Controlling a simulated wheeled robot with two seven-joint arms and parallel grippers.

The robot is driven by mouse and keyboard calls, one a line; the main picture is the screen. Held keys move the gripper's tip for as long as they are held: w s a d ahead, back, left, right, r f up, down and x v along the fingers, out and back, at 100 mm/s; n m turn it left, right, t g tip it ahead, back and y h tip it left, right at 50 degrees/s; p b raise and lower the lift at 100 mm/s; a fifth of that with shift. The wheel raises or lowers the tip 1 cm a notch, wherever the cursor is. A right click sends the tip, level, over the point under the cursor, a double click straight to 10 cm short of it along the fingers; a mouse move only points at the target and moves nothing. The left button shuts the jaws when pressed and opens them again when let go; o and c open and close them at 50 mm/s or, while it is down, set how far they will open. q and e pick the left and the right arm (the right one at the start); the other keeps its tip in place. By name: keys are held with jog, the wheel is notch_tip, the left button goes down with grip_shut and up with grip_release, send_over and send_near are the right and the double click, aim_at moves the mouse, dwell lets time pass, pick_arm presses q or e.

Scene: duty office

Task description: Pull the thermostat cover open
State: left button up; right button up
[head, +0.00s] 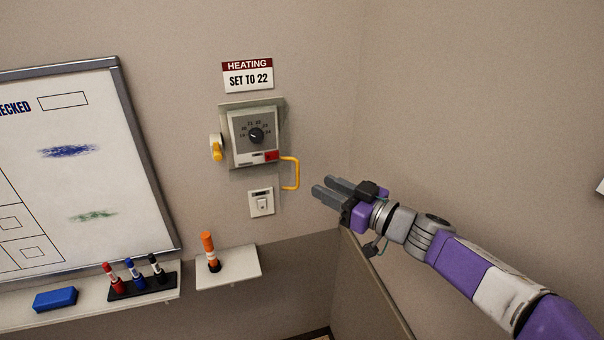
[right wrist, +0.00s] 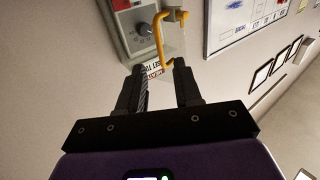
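The thermostat (head: 240,130), a grey box with a dark dial, is on the wall under a heating sign. A clear cover (head: 279,108) appears to lie over it; its edges are faint and I cannot tell whether it is fully closed. A yellow handle (head: 297,174) sticks out at the lower right. A yellow latch-like piece (head: 216,151) is at the left side. My right gripper (head: 324,186) is open and empty, just right of the handle and apart from it. In the right wrist view the handle (right wrist: 158,36) shows beyond the open fingers (right wrist: 158,78). My left gripper is not in view.
A light switch (head: 261,202) is below the thermostat. A whiteboard (head: 85,170) with a marker ledge is at left. The wall corner is right of the thermostat.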

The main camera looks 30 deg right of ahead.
aim_at(294, 159)
jog(key=b+x, duration=0.1)
jog(key=x, duration=0.6)
jog(key=shift+w, duration=0.2)
jog(key=shift+a, duration=0.1)
grip_shut()
dwell(1.1)
